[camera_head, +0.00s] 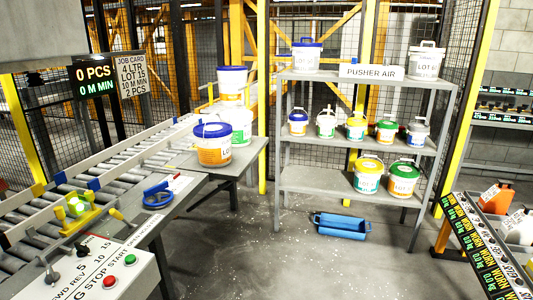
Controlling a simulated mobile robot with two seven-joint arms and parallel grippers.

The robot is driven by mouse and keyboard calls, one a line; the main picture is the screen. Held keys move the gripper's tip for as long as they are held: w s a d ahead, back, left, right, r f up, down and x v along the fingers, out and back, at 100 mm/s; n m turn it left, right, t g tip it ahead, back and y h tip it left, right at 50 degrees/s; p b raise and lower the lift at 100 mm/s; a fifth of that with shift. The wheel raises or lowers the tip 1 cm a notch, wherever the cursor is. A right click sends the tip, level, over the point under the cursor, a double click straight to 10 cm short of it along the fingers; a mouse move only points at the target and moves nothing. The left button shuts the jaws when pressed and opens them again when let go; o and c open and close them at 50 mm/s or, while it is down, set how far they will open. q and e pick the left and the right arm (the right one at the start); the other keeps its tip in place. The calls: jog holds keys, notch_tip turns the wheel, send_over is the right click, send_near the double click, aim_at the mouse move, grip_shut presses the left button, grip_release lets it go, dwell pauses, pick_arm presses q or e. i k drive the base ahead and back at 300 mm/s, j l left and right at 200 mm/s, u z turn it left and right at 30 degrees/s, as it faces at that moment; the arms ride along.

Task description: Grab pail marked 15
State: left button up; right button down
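Several pails are in view, but I cannot read a 15 on any of them. A blue-lidded pail with an orange and blue label (214,150) stands on the side table by the conveyor. A white pail with a green label (241,127) is just behind it, and a white pail with a blue lid (231,84) stands farther back. A yellow-lidded pail (367,177) and green-lidded pail (403,180) stand below. Neither gripper shows.
A job card (132,74) reads LOT 15. Several small pails line the middle of the grey shelf (325,143). The roller conveyor (95,185) and button panel (95,275) fill the left. The centre floor is clear.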

aim_at(213, 139)
jog(key=i, duration=2.4)
